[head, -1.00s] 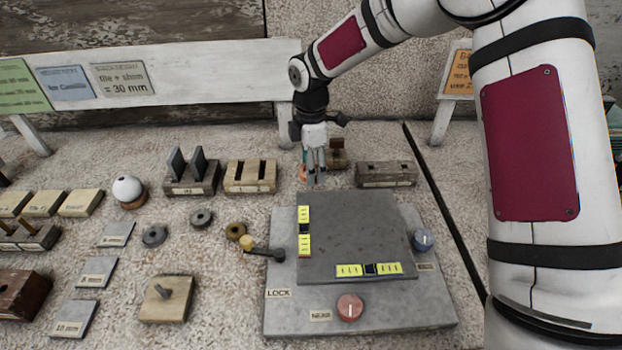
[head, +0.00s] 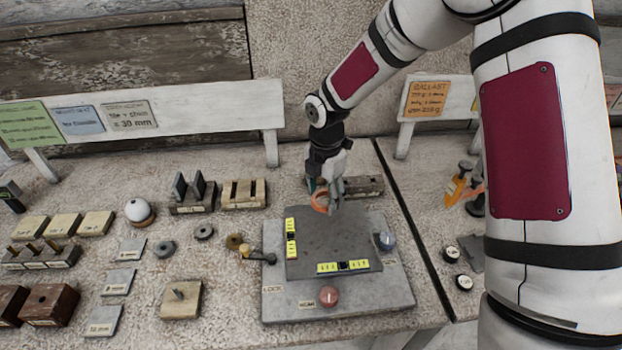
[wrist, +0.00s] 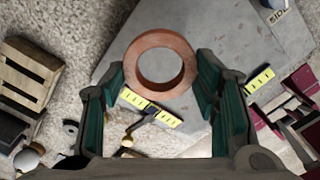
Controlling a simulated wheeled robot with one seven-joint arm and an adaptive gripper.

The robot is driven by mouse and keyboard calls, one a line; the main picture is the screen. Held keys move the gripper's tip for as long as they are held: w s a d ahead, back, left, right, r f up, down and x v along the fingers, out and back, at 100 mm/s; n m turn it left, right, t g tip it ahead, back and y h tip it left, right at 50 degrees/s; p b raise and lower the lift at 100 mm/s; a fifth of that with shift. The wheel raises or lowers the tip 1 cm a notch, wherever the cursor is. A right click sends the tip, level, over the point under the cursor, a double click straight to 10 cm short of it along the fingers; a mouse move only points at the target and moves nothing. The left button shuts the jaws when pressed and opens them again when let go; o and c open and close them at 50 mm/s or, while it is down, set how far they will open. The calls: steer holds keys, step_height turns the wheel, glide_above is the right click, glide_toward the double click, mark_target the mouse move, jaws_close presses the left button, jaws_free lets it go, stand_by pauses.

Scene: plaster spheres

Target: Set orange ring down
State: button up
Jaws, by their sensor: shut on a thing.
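The orange ring (head: 318,203) is held between the fingers of my gripper (head: 330,199), at the back edge of the dark grey plate (head: 335,240). In the wrist view the ring (wrist: 160,39) sits between the two green-padded fingers (wrist: 161,63), with its hole facing the camera. The grey plate (wrist: 200,72) shows beyond it. I cannot tell how high the ring is above the plate. The plate carries two yellow spirit levels (head: 291,236) (head: 343,266), one along its left side and one along its front. No other object lies on it.
The plate rests on a lighter base (head: 290,304) with a red knob (head: 329,296) in front and a blue knob (head: 385,241) at right. A slotted wooden block (head: 243,194) and a dark block (head: 363,187) stand behind. Small washers and blocks lie left.

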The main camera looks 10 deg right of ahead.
steer(key=n+p, duration=0.1)
steer(key=p, duration=0.1)
glide_toward(331, 232)
steer(key=shift+d, duration=0.1)
steer(key=shift+f+b, duration=0.85)
steer(key=shift+f, duration=1.9)
steer(key=shift+f+b, duration=0.3)
steer(key=shift+f, duration=0.4)
steer(key=o, duration=1)
steer(key=shift+r, duration=0.1)
steer(key=shift+r+p, duration=0.65)
steer(key=shift+r, duration=1.3)
